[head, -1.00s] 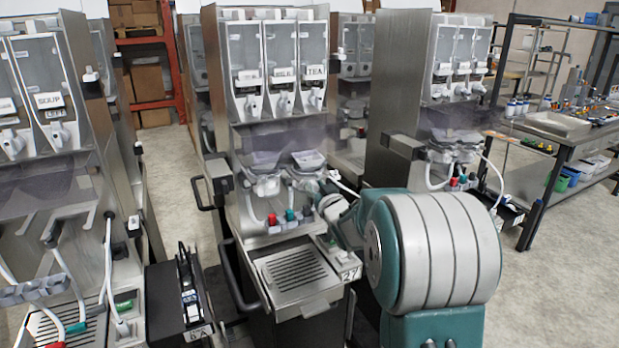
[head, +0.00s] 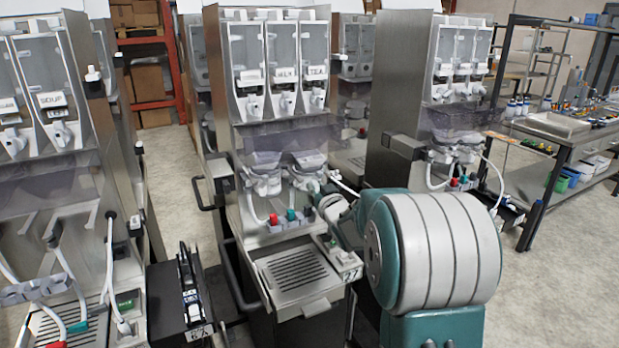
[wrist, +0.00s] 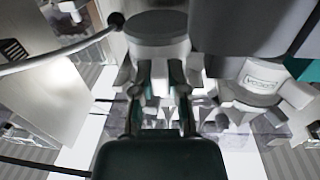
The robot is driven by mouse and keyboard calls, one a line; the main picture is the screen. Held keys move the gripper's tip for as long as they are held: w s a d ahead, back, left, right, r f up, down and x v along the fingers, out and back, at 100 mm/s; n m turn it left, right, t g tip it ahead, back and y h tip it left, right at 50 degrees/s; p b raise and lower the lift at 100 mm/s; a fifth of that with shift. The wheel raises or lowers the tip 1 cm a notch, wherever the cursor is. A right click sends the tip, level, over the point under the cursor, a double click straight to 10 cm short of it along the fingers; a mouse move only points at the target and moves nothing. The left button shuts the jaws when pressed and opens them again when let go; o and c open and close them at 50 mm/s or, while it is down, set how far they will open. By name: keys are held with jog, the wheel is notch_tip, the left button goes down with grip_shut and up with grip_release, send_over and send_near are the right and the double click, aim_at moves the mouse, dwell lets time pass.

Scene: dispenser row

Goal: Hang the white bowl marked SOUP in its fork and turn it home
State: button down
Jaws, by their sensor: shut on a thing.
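Two bowl-like pieces with grey tops and white lower parts sit side by side below the canisters of the middle dispenser (head: 225,110). My gripper (head: 318,190) reaches in from the right, at the right-hand white bowl (head: 309,160). In the wrist view my gripper (wrist: 158,85) is shut on a white round part (wrist: 157,48) in front of its fingers, which I take to be the bowl's underside. The other bowl (head: 265,165) is to its left.
The slotted drip tray (head: 297,272) lies below. Red and green fittings (head: 290,215) and a white hose (head: 252,195) are close to the bowls. Similar dispensers stand left (head: 75,150) and right (head: 400,100). In the wrist view a hose (wrist: 60,55) crosses the upper left.

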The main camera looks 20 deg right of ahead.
jog(key=m+h, duration=0.1)
jog(key=a+h, duration=0.1)
jog(key=shift+m+h, duration=0.4)
dwell(0.3)
jog(key=shift+w+a+m+g+h, duration=0.1)
jog(key=shift+a+m+g+h, duration=0.15)
jog(key=shift+m+h, duration=0.3)
jog(key=shift+w+a+m+g+h, duration=0.1)
jog(key=shift+m+g+h, duration=0.25)
jog(key=shift+h, duration=0.4)
jog(key=shift+a, duration=0.1)
jog(key=shift+w+a+m+g+h, duration=0.1)
jog(key=shift+a+m+g+h, duration=0.15)
jog(key=shift+m+h, duration=0.3)
jog(key=shift+w+a+m+g+h, duration=0.1)
jog(key=shift+m+g+h, duration=0.25)
jog(key=shift+h, duration=0.4)
